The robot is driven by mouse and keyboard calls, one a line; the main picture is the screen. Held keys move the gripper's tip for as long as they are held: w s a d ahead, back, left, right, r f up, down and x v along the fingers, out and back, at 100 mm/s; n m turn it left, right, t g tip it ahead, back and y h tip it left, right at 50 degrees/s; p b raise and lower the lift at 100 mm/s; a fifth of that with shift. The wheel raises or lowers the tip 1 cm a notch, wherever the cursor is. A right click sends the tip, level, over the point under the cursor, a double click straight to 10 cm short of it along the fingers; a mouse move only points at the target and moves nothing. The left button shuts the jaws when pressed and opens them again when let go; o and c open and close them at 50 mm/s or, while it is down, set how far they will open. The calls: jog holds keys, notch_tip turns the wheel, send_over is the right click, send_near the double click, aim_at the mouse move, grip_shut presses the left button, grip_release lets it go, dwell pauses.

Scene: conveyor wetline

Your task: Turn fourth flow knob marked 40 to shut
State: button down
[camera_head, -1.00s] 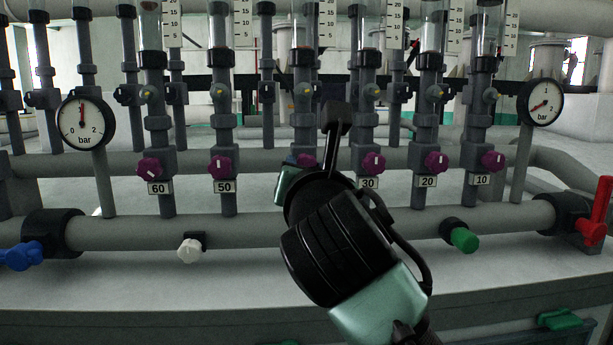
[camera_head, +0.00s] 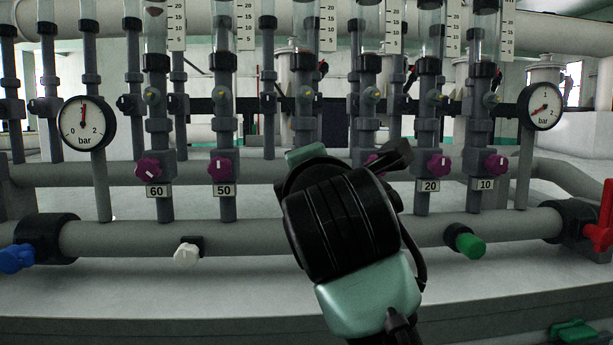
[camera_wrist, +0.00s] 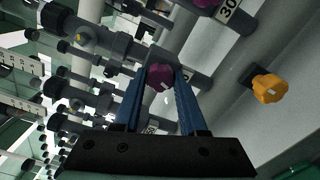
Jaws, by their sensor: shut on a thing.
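In the wrist view the blue fingers of my gripper (camera_wrist: 160,82) are shut around a purple flow knob (camera_wrist: 160,76) with a pale mark on its face. Its own number plate is mostly hidden by a finger. The neighbouring plate (camera_wrist: 229,9) reads 30, which fits this being the knob marked 40. In the head view my dark wrist (camera_head: 342,225) covers the place between the plates marked 50 and 20, so the held knob and the fingers are hidden there.
Purple knobs marked 60 (camera_head: 148,168), 50 (camera_head: 220,169), 20 (camera_head: 438,167) and 10 (camera_head: 496,166) flank my arm. Below, a white handle (camera_head: 187,254) and a green handle (camera_head: 470,245) stick out from the lower pipe. A yellow-orange handle (camera_wrist: 267,88) is close by in the wrist view.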

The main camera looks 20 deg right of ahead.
jog(key=m+b, duration=0.1)
jog(key=m, duration=3.1)
jog(key=shift+d, duration=0.1)
jog(key=shift+f, duration=0.1)
dwell(0.3)
jog(key=shift+c, duration=2.4)
grip_release()
jog(key=shift+o, duration=0.2)
jog(key=shift+s, duration=0.15)
